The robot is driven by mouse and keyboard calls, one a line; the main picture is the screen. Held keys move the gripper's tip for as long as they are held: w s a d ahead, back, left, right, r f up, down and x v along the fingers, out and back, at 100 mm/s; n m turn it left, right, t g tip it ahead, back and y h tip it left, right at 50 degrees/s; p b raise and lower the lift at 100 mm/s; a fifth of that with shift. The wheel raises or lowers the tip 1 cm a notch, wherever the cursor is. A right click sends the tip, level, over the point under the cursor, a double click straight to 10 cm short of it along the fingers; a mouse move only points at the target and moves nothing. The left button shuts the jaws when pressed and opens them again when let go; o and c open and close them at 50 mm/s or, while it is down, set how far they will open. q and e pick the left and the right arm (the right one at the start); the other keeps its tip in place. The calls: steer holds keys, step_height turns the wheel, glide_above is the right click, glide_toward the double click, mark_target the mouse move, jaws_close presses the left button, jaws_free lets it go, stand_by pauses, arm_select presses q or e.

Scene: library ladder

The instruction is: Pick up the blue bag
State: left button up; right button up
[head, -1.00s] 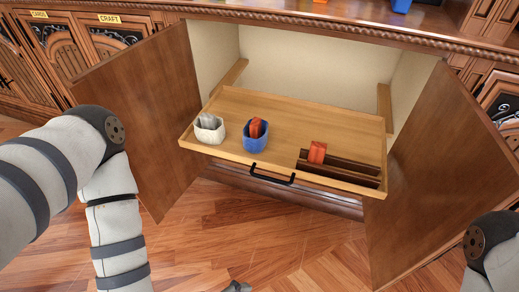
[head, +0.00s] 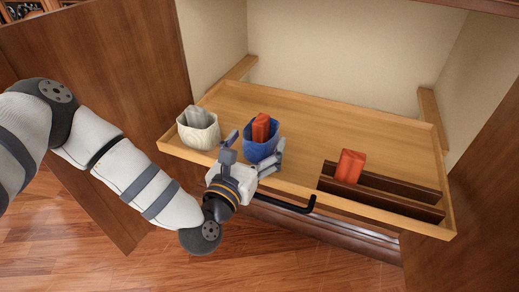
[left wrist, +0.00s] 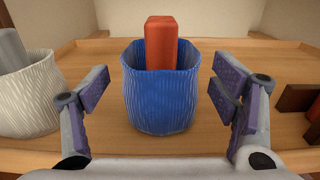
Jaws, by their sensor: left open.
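The blue bag (head: 259,149) stands upright on the pulled-out wooden tray, with a red-orange block (head: 261,128) sticking out of its top. In the left wrist view the blue bag (left wrist: 160,95) is centred, and the red-orange block (left wrist: 161,42) rises from it. My left gripper (head: 254,146) is open at the tray's front edge. Its fingers reach to either side of the bag, and the wrist view shows a gap between each finger and the bag. Part of the bag's lower front is hidden by the gripper in the head view. My right gripper is not in view.
A cream bag (head: 199,129) with a grey item stands just left of the blue bag. A red block (head: 350,166) sits in a dark slotted rack (head: 385,195) at right. The tray (head: 330,115) has clear space behind. Open cabinet doors (head: 120,90) flank it.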

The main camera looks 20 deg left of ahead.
arm_select(q)
steer(key=shift+w+d+f, duration=0.1)
steer(key=shift+w, duration=0.7)
steer(key=c, duration=1.3)
